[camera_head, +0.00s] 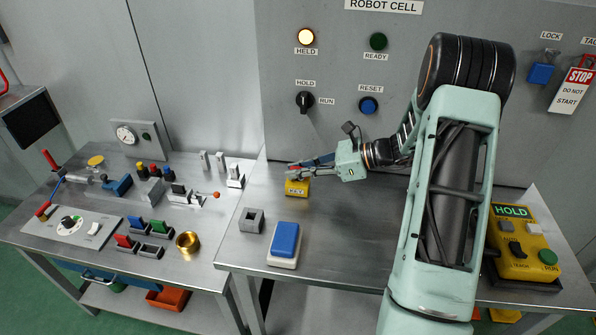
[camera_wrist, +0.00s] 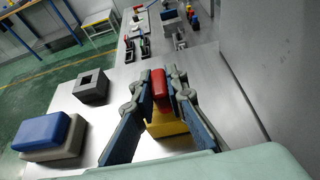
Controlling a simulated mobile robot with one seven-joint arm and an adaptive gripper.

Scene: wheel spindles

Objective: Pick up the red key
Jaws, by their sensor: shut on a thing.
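The red key (camera_wrist: 159,88) shows in the wrist view as a red block between the two fingers of my gripper (camera_wrist: 160,90), which is shut on it. In the head view my gripper (camera_head: 303,166) reaches left, with a small red part of the key beside its fingertips. The yellow key holder (camera_head: 297,189), with a label on its front, stands on the right-hand bench just below the fingers. It also shows in the wrist view (camera_wrist: 166,124), beneath the key. I cannot tell whether the key still sits in the holder; the fingers hide part of both.
A grey square socket block (camera_head: 252,220) and a blue-topped box (camera_head: 285,240) stand on the bench in front of the holder. A yellow control box (camera_head: 526,245) stands at the right. The left bench (camera_head: 120,245) carries several tools and colored blocks. Bench space right of the holder is clear.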

